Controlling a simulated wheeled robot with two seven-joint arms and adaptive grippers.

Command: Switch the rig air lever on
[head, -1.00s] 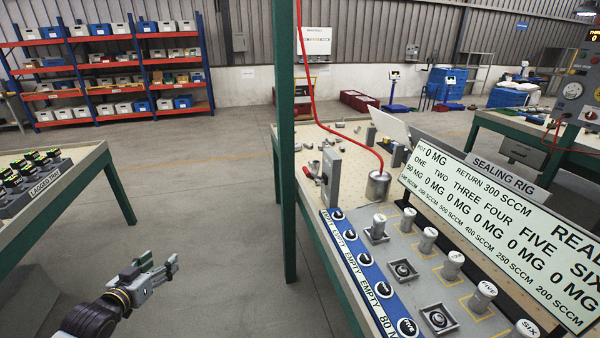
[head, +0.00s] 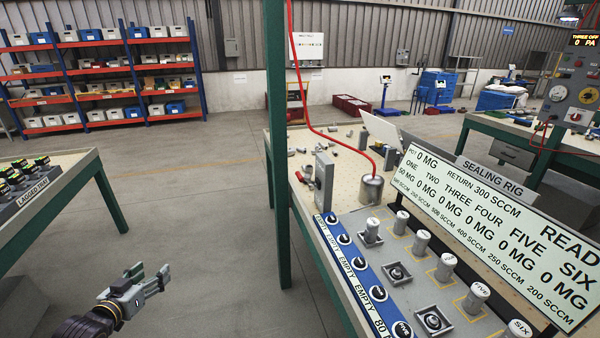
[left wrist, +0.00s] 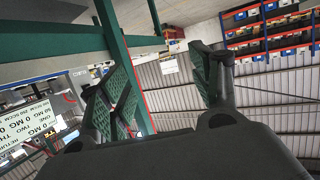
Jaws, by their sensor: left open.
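The sealing rig's sign board (head: 490,225) stands along the bench at the right of the head view. A metal pot (head: 371,189) with a red hose stands behind the rig plate. A grey panel (head: 579,85) with dials and a red knob stands at the far right; I cannot tell whether the air lever is on it. My left gripper (head: 150,284) is open and empty, over the floor left of the bench. Its fingers also show in the left wrist view (left wrist: 165,90), with nothing between them. My right gripper is not in view.
A green post (head: 277,140) rises at the bench's left edge. A blue strip (head: 352,272) with labelled round sockets lies along the bench front. A table (head: 75,180) with a lagged tray stands at left. The floor between is clear.

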